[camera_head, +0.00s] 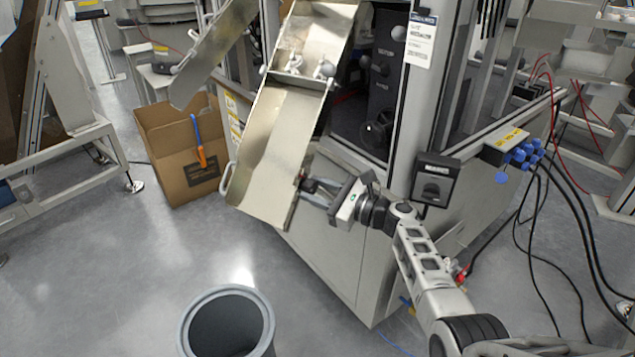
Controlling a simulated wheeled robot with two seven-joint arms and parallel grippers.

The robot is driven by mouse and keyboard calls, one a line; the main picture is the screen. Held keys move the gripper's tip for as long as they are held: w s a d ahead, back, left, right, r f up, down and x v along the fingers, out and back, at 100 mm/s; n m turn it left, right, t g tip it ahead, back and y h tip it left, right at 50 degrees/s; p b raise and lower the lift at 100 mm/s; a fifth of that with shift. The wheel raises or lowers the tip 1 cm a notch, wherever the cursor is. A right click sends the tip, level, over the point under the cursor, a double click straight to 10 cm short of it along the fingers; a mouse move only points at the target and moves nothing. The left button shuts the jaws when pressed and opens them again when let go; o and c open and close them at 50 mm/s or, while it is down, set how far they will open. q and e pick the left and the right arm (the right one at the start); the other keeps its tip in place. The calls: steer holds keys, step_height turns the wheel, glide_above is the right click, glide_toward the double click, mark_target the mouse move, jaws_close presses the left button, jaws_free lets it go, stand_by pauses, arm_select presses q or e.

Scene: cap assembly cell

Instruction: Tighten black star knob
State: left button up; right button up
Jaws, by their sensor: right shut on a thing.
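My right gripper (308,189) reaches in from the right, at the right edge of the sloping metal chute (268,150). Its fingers are shut on a small dark part at that edge, which looks like the black star knob (302,177). The fingers hide most of the knob, so I cannot see its shape or how tight it sits. My left gripper is not in view.
A cardboard box (165,170) stands on the floor left of the chute. A grey round bin (226,320) stands in front. The machine cabinet (335,255) is behind and below my right gripper. A black switch box (436,180) and cables (545,220) are at the right.

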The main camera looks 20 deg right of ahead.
steer(key=shift+r+m, duration=0.1)
steer(key=shift+m, duration=0.3)
steer(key=shift+s+m+p, duration=0.1)
steer(key=shift+m+p, duration=0.75)
steer(key=shift+m, duration=0.25)
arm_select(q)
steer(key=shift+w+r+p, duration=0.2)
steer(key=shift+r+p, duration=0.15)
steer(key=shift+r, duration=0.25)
arm_select(e)
steer(key=shift+m, duration=0.8)
steer(key=shift+f, duration=0.2)
steer(key=o, duration=1)
steer(key=shift+r, duration=0.1)
